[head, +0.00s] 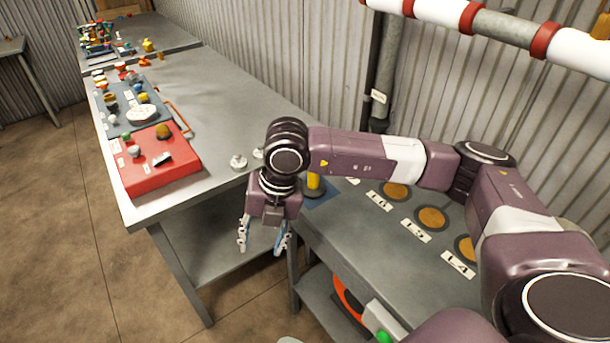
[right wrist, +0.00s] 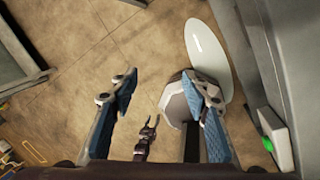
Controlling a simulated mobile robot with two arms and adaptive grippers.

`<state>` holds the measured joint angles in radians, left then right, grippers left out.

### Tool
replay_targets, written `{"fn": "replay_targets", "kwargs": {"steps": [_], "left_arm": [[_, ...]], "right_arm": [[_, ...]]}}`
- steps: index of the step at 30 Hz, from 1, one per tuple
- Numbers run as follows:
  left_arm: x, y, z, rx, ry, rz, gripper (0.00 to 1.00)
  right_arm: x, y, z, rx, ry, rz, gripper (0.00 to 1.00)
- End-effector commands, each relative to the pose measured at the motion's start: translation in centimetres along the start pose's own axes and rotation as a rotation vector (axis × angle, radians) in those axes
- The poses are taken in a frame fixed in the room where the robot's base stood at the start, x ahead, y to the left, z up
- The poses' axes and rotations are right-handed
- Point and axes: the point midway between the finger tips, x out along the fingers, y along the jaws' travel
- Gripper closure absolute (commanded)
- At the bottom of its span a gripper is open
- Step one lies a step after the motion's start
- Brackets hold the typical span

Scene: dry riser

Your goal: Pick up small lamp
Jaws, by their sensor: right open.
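My right gripper (head: 262,240) hangs pointing down, open and empty, in front of the gap between the two grey benches. In the right wrist view its two blue-padded fingers (right wrist: 160,105) stand wide apart over the floor, with nothing between the pads. I cannot tell surely which thing is the small lamp. Several small domed pieces sit on the red panel (head: 185,172) on the left bench: a green one (head: 127,136), a white one (head: 134,151) and an amber one (head: 163,131). The gripper is to the right of this panel, apart from it. My left gripper does not show in the head view.
A yellow-topped post (head: 315,186) stands just behind the right gripper. The right bench (head: 420,270) carries labelled round orange discs (head: 432,218). A dark-blue panel (head: 125,93) with several parts lies behind the red one. Red-and-white pipe (head: 500,30) crosses the upper right. The floor at left is clear.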

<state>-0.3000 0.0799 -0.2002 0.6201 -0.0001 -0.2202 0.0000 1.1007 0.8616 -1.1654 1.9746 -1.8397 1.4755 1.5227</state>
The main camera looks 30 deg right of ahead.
Motion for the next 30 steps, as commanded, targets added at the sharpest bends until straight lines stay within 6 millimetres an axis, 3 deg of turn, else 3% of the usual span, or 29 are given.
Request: {"fn": "replay_targets", "kwargs": {"steps": [1,3,7,14,24,30], "left_arm": [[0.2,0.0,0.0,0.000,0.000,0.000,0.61],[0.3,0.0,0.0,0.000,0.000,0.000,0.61],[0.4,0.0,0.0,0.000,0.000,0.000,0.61],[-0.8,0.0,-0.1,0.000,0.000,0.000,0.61],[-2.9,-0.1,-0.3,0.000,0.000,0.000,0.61],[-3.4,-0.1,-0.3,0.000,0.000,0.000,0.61]], "right_arm": [[-1.5,-2.4,2.5,0.028,-0.106,-0.081,0.57],[-3.5,-5.2,5.1,0.078,-0.228,-0.173,0.57],[-6.2,-8.2,7.7,0.146,-0.366,-0.264,0.57],[-7.5,-9.6,11.0,0.173,-0.402,-0.290,0.57],[-7.6,-10.9,17.8,0.168,-0.400,-0.286,0.57],[-7.4,-11.3,19.8,0.165,-0.398,-0.285,0.57]]}}
